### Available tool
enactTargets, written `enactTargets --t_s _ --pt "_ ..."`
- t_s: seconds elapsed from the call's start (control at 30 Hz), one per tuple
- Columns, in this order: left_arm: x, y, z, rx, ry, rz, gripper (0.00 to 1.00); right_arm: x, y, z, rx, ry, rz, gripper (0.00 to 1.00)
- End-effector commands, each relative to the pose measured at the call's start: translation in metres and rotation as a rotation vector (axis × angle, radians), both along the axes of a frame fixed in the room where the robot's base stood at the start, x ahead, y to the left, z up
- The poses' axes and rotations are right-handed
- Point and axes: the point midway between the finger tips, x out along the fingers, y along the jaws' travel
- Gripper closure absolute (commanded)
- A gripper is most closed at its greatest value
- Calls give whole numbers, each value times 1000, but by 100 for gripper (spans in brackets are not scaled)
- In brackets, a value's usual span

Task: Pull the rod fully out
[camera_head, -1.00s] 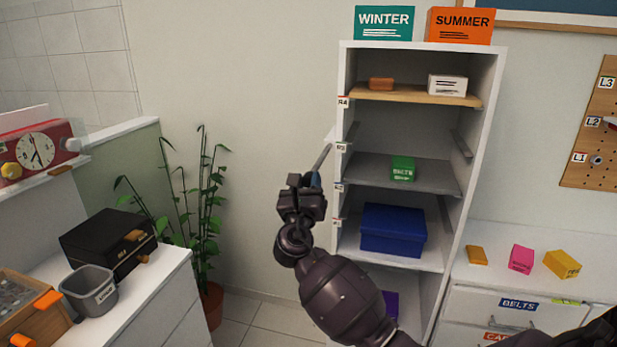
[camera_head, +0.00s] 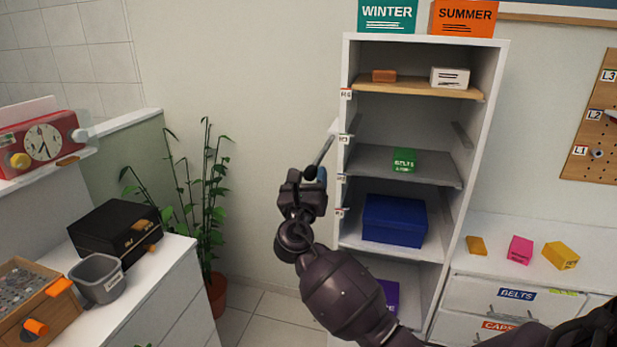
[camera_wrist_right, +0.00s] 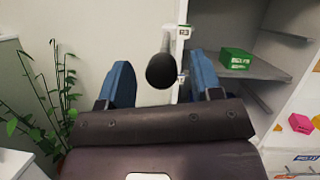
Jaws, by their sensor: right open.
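The rod (camera_head: 326,149) is thin and grey with a dark round end. It sticks out from the left side of the white wardrobe, slanting toward me. In the right wrist view the rod's black end (camera_wrist_right: 162,71) faces the camera and lies between the two blue fingers. My right gripper (camera_head: 314,179) is open around or just in front of this end; whether a finger touches it cannot be told. It also shows in the right wrist view (camera_wrist_right: 163,80), with a gap on both sides of the rod's end. My left gripper is not in view.
The open wardrobe (camera_head: 495,130) holds a green box (camera_head: 404,160) and a blue box (camera_head: 394,219). A plant (camera_head: 203,200) stands left of my right arm. A counter with a grey bin (camera_head: 98,280) is at left. Drawers (camera_head: 514,296) are at right.

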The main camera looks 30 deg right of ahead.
Motion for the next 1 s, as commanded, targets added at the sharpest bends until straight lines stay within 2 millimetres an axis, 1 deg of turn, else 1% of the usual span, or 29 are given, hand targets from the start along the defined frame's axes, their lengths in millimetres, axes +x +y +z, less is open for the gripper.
enactTargets --t_s 0.23,0.37,0.8,1.0 --pt "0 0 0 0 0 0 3 -1 0 0 -1 0 -1 41" --pt "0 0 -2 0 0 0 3 -7 6 -4 -1 1 0 41" --pt "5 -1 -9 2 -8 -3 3 -56 55 -34 1 2 1 41" --pt "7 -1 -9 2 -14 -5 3 -68 67 -40 0 1 -1 41"
